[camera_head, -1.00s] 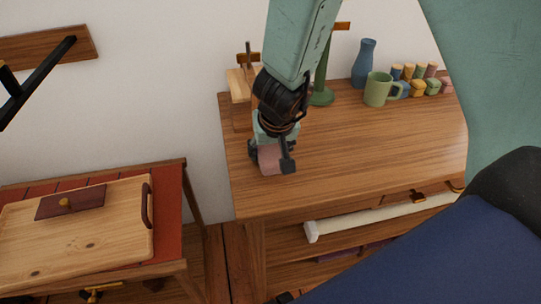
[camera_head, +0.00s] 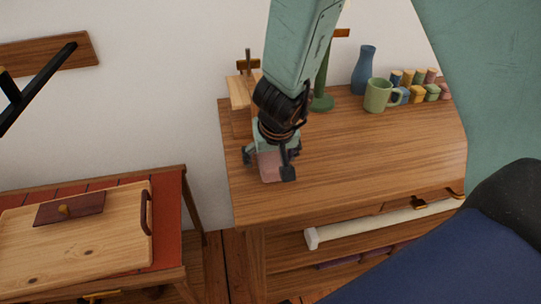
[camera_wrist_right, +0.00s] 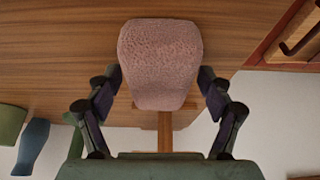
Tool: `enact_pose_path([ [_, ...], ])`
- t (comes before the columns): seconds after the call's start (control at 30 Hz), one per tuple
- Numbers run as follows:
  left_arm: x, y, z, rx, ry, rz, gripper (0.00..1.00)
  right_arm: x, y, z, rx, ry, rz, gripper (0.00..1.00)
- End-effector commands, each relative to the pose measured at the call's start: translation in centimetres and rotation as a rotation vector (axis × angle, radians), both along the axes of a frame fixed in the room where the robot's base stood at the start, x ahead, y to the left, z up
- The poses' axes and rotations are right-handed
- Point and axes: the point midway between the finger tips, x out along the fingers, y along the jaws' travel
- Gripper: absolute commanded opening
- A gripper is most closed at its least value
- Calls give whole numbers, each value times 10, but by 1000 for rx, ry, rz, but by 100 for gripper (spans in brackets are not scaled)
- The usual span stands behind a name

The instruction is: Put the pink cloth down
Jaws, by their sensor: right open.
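The pink cloth (camera_head: 270,170), a small folded block, rests on the wooden dresser top (camera_head: 340,160) near its left front part. In the right wrist view the cloth (camera_wrist_right: 160,62) shows as a textured pink pad between the fingers. My right gripper (camera_head: 268,164) is right above and around the cloth. Its fingers are spread, with a gap between each fingertip and the cloth's sides in the wrist view. The gripper hides the upper part of the cloth in the head view. My left gripper is not in view.
A green mug (camera_head: 377,96), a blue vase (camera_head: 364,70) and several small coloured jars (camera_head: 418,88) stand at the back right. A green stand (camera_head: 322,98) and a wooden stand (camera_head: 240,96) are behind the gripper. A low table with a board (camera_head: 85,240) is left. The dresser's middle is clear.

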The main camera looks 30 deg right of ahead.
Motion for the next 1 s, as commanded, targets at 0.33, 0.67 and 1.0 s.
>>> enact_pose_path([
  [0.33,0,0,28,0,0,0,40,-13,4,42,-1,-1,1,80],
  [0.67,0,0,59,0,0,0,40,-34,9,93,-1,-2,1,80],
  [1.0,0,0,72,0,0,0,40,-45,11,115,-1,-1,1,80],
])
